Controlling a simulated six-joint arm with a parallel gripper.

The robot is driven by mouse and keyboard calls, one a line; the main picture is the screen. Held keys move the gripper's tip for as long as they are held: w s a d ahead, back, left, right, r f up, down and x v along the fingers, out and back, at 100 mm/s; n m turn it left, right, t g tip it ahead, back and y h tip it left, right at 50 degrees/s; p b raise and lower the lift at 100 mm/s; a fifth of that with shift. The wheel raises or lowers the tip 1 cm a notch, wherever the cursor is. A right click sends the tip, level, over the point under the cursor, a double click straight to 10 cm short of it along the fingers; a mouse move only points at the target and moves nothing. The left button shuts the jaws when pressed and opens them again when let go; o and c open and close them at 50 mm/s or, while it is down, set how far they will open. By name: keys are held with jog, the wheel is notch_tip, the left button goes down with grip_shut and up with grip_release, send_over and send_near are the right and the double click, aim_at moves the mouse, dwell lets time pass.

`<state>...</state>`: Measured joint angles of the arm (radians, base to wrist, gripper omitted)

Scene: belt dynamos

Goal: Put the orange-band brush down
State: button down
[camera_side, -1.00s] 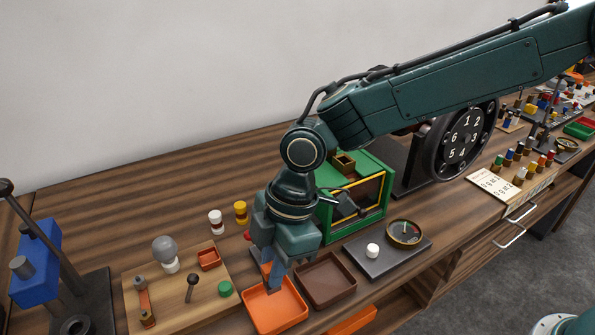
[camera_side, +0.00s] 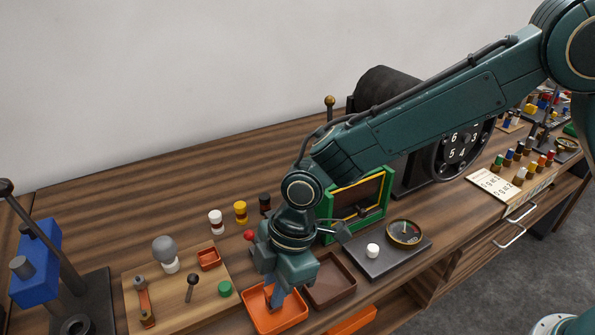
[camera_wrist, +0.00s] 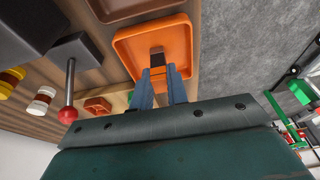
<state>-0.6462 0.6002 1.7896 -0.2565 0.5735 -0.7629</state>
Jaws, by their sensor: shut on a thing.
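My gripper (camera_side: 272,302) points down over the orange tray (camera_side: 291,317) at the bench's front edge, its fingertips low within the tray's outline. In the wrist view my gripper (camera_wrist: 161,74) has its two blue fingers close together on a small dark block, the brush (camera_wrist: 157,59), against the floor of the orange tray (camera_wrist: 180,38). I cannot make out its orange band clearly, and I cannot tell whether it touches the tray floor. In the side view the fingers hide the brush.
A brown tray (camera_side: 330,292) stands right beside the orange one. A wooden board (camera_side: 207,295) with a green knob (camera_side: 225,288) is to the left. A grey plate with a dial gauge (camera_side: 404,232) and the green-framed machine (camera_side: 385,201) are to the right and behind.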

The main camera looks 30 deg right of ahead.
jog(key=shift+f, duration=0.1)
jog(key=c, duration=1.4)
grip_release()
jog(key=v, duration=1.2)
jog(key=shift+d, duration=0.1)
